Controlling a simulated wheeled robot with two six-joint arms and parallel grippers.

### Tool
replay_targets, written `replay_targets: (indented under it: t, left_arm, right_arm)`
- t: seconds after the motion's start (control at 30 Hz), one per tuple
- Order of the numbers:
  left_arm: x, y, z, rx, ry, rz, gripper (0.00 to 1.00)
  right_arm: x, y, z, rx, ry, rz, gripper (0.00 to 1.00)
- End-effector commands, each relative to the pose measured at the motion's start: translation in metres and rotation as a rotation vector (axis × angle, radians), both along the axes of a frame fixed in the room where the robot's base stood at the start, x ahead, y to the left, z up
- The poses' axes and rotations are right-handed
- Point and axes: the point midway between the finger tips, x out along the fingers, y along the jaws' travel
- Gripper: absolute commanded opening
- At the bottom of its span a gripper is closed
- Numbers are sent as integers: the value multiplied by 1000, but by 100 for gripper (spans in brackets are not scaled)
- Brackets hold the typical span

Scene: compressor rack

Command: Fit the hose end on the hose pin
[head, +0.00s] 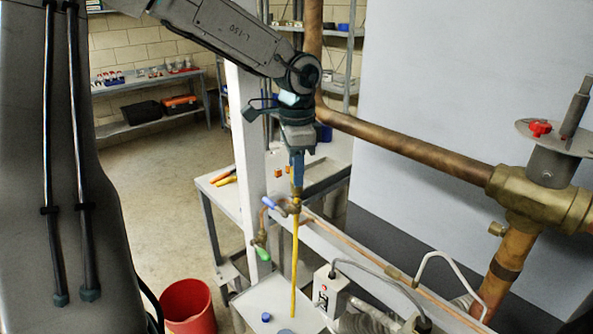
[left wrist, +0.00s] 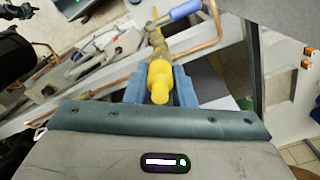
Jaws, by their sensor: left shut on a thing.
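My left gripper (head: 297,186) points down beside the white post and is shut on the upper end of a yellow hose (head: 294,265). The hose hangs almost straight down toward a pale surface below. In the left wrist view the thick yellow hose end (left wrist: 160,82) sits between the two blue fingers. A brass valve with a blue handle (head: 269,202) is close to the fingertips; it also shows just beyond the hose end in the left wrist view (left wrist: 186,10). I cannot make out the hose pin for certain.
A second valve with a green handle (head: 263,254) is lower on the post (head: 248,160). A thin copper pipe (head: 350,250) runs down to the right. A large brass valve (head: 540,205) is at the right. A red bucket (head: 188,307) stands on the floor.

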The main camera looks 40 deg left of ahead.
Motion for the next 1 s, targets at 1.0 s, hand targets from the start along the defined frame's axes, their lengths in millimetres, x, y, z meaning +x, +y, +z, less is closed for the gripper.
replay_targets:
  t: [1.0]
  left_arm:
    - [0,0,53,0,-2,0,0]
  right_arm:
    - [1,2,14,2,-1,-1,36]
